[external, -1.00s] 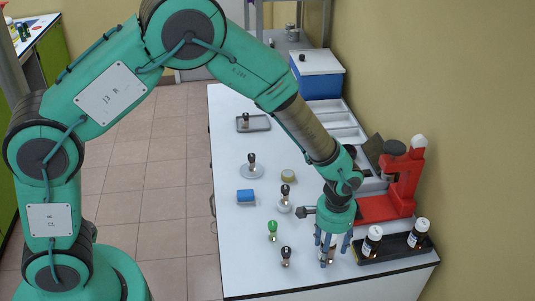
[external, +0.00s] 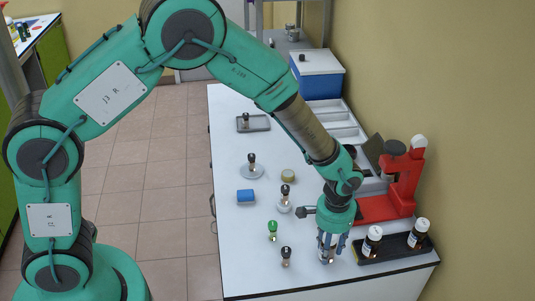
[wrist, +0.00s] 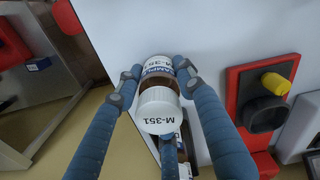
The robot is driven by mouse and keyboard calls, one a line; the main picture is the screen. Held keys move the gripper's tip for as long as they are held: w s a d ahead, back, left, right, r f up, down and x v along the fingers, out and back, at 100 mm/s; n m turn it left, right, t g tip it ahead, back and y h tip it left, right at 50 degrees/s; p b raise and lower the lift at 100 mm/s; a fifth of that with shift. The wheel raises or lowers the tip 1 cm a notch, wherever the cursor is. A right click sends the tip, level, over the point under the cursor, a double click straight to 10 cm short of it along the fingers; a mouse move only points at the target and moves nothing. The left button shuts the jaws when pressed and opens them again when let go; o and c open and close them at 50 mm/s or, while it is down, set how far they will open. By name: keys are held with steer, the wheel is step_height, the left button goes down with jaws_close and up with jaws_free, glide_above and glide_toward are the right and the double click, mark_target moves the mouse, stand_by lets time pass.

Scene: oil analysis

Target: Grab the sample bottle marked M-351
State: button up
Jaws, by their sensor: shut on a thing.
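The sample bottle (wrist: 157,112) has a white cap reading M-351 and a label that also reads M-351; its brown body shows in part in the wrist view. My gripper (wrist: 160,88) has blue fingers shut on it, one on each side and a third below the cap. In the external view my gripper (external: 331,250) points down at the table's near right part, left of the black tray. There the bottle is largely hidden among the fingers. It appears upright on the white table (external: 235,180).
A black tray (external: 393,249) to the right holds two white-capped bottles (external: 372,240), (external: 419,232). A red press (external: 402,185) stands behind it. To the left are a green-topped stamp-like piece (external: 272,231), a dark-topped one (external: 286,257) and another (external: 285,199).

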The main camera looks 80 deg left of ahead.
steer(key=shift+r, duration=0.1)
step_height(320, 180, up, 10)
steer(key=shift+f+p, duration=0.1)
steer(key=shift+p, duration=0.5)
